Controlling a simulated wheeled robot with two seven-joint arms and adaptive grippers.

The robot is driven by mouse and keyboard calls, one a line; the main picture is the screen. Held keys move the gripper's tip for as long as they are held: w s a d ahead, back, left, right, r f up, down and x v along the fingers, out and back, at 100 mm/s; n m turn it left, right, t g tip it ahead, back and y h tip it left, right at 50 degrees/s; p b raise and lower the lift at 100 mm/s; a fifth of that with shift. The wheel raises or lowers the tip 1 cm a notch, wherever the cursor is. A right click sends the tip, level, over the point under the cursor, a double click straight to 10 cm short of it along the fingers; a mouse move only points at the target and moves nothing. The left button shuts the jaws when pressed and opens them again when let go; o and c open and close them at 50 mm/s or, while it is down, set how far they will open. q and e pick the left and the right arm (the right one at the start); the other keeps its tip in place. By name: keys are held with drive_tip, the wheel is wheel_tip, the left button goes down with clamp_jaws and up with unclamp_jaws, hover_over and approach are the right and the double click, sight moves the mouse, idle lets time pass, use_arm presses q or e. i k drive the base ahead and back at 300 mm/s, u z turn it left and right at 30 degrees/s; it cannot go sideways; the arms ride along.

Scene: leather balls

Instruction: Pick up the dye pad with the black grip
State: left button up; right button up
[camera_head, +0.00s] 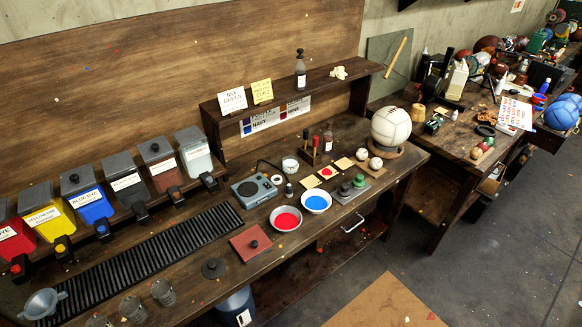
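No gripper of mine is in view. Two pieces with green grips (347,188) stand on a grey plate (351,196) right of a bowl of blue dye (316,202).
Several dye dispensers (88,203) stand along the back left, behind a black ribbed drip tray (150,262). A scale (253,190) sits behind the bowls. Clear cups (163,292) stand at the front left. A white ball (391,127) rests at the bench's right end.

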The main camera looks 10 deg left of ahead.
sight(344, 192)
drive_tip(key=z, duration=0.15)
drive_tip(key=i, duration=1.15)
drive_tip(key=u, duration=0.4)
